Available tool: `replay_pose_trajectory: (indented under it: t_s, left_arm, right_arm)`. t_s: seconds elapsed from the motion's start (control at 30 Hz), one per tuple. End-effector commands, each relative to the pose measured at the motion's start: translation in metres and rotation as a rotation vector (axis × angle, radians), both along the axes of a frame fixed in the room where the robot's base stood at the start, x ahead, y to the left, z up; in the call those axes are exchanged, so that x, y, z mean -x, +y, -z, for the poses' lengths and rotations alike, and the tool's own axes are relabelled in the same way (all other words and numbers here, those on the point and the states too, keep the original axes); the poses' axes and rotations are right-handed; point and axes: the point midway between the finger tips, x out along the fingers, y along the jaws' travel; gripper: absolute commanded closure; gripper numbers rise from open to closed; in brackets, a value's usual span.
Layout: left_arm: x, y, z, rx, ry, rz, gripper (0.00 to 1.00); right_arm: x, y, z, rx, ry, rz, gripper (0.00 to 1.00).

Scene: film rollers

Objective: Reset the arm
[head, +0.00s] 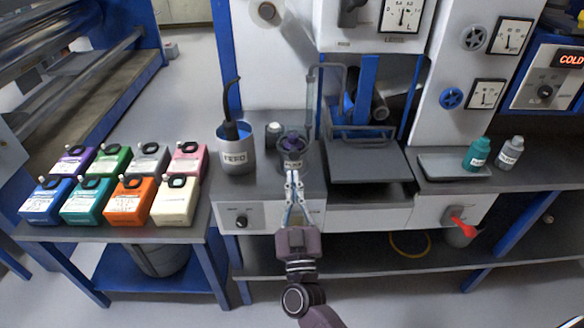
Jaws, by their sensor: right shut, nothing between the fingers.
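My right gripper (294,184) comes up from the bottom middle. Its fingers are together with nothing between them. The fingertips are in front of a grey cup (292,162) on the counter, which has purple in its top; I cannot tell whether they touch it. My left gripper is not in view.
A grey FEED pot (236,158) with a black hose stands left of the cup. Several coloured canisters (127,203) cover the left table. A teal bottle (476,156) and a grey bottle (510,153) stand at the right.

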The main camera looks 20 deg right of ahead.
Motion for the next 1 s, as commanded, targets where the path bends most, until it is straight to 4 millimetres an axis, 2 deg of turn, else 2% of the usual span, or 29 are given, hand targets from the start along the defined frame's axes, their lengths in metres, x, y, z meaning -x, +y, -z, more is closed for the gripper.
replay_pose_trajectory:
  t_s: [0.27, 0.37, 0.47, 0.57, 0.6, 0.67, 0.7, 0.77, 0.8, 0.87, 0.9, 0.97, 1.0]
  left_arm:
    - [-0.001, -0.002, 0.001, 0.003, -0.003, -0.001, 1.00]
    - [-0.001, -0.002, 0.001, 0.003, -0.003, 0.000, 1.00]
    - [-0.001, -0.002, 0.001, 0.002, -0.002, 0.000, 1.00]
    - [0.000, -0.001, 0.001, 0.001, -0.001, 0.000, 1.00]
    - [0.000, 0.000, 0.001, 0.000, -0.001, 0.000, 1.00]
    - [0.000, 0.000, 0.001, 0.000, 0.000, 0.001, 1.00]
    - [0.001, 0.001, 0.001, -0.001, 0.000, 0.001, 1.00]
    - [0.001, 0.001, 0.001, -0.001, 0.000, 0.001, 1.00]
    - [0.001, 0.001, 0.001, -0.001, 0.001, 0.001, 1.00]
    - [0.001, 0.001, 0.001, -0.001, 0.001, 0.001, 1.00]
    - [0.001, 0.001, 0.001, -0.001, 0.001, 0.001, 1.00]
    - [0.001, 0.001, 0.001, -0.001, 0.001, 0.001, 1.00]
    - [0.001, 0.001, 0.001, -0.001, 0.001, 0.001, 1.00]
  right_arm:
    - [0.007, 0.003, 0.008, 0.002, 0.008, -0.007, 1.00]
    - [0.005, 0.011, 0.034, 0.012, 0.062, -0.044, 1.00]
    - [0.005, 0.024, 0.089, 0.026, 0.175, -0.117, 1.00]
    - [0.014, 0.038, 0.162, 0.032, 0.331, -0.202, 1.00]
    - [0.022, 0.043, 0.192, 0.031, 0.398, -0.232, 1.00]
    - [0.035, 0.047, 0.237, 0.025, 0.498, -0.273, 1.00]
    - [0.046, 0.049, 0.265, 0.021, 0.565, -0.295, 1.00]
    - [0.066, 0.050, 0.307, 0.011, 0.665, -0.325, 1.00]
    - [0.081, 0.050, 0.335, 0.004, 0.734, -0.341, 1.00]
    - [0.106, 0.048, 0.374, -0.010, 0.836, -0.359, 1.00]
    - [0.124, 0.045, 0.398, -0.018, 0.904, -0.368, 1.00]
    - [0.154, 0.040, 0.434, -0.034, 1.006, -0.375, 1.00]
    - [0.175, 0.036, 0.456, -0.044, 1.075, -0.378, 1.00]
